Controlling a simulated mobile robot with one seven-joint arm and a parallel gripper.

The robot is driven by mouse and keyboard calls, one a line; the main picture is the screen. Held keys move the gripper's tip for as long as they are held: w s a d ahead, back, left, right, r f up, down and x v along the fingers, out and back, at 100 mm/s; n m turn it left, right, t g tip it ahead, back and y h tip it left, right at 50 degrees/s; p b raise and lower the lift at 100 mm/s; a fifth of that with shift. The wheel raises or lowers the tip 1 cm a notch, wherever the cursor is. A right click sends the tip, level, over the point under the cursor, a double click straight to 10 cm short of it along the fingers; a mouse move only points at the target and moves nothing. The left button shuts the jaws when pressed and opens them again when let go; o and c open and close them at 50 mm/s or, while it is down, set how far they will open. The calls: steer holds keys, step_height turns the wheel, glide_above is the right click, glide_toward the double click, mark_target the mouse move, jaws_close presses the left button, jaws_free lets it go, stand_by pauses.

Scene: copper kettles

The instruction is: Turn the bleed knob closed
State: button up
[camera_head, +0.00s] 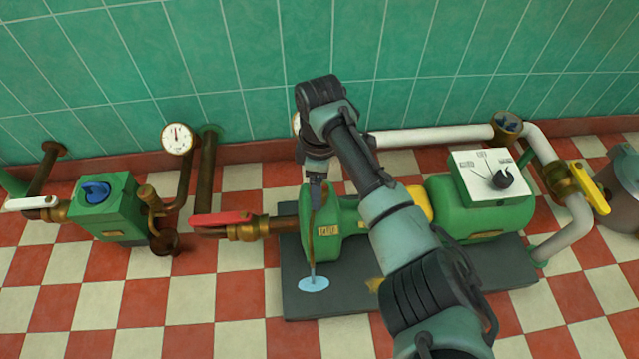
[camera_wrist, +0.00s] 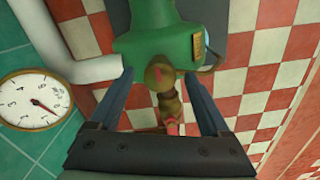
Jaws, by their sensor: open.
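A round brass knob with a red mark (camera_wrist: 159,74), which looks like the bleed knob, sits at the end of the green pump body in the wrist view. In the head view my arm and gripper hide it. My gripper (camera_head: 317,200) is over the left end of the green pump (camera_head: 345,226). In the wrist view my gripper (camera_wrist: 159,84) is open, with one finger on each side of the knob. I cannot tell whether either finger touches it. A pale blue puddle (camera_head: 314,284) lies on the dark base plate below, with a thin streak above it.
A red lever (camera_head: 220,218) is on the pipe left of the pump. A pressure gauge (camera_head: 177,138) and a green box with a blue knob (camera_head: 97,191) stand farther left. A white control box (camera_head: 490,175) and yellow lever (camera_head: 590,187) are right. The front floor is clear.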

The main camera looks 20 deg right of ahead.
steer(key=shift+c, duration=0.3)
jaws_close()
